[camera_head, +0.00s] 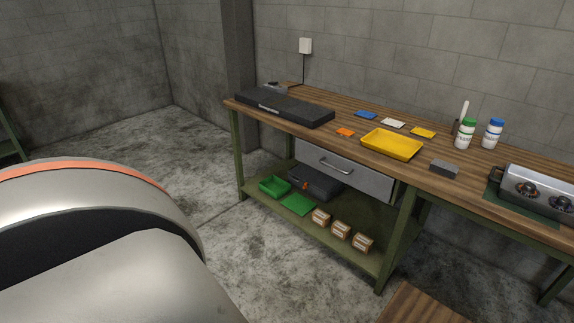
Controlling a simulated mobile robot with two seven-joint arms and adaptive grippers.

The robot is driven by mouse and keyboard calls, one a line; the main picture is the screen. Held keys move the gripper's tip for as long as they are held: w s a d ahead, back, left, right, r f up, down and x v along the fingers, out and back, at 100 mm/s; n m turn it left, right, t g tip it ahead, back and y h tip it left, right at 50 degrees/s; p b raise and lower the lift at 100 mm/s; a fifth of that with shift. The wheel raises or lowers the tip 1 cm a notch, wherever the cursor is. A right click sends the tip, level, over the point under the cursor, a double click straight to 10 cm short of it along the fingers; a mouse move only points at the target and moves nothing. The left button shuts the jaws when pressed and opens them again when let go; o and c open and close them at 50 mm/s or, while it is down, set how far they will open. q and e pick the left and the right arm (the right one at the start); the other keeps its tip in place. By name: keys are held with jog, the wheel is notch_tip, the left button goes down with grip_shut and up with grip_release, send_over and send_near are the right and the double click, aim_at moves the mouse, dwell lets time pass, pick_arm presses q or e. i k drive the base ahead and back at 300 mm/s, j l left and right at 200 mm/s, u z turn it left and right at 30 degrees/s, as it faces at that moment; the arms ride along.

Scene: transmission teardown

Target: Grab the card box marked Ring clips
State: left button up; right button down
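Three small brown card boxes stand in a row on the lower shelf of the green-framed workbench: a left box (321,217), a middle box (341,230) and a right box (363,242). Each has a pale label on its front. The labels are too small to read, so I cannot tell which is marked Ring clips. Neither of my grippers is in view. A large pale arm link of mine with an orange band fills the lower left.
The lower shelf (345,259) also holds a green bin (275,186), a green flat piece (299,204) and a dark toolbox (315,182). A drawer (343,171) hangs above. A wooden surface (421,306) stands at the bottom right. Floor (262,259) before the bench is clear.

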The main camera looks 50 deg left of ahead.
aim_at(320, 218)
jog(key=u, duration=1.3)
jog(key=i+j, duration=0.15)
jog(key=i, duration=0.25)
jog(key=i+j, duration=0.15)
jog(key=i, duration=0.25)
jog(key=i+j, duration=0.15)
jog(key=i, duration=0.25)
jog(key=i+j+z, duration=0.2)
jog(key=i, duration=0.35)
jog(key=i+j+z, duration=0.15)
jog(key=i+j, duration=0.3)
jog(key=i+z, duration=0.1)
jog(key=z, duration=1.1)
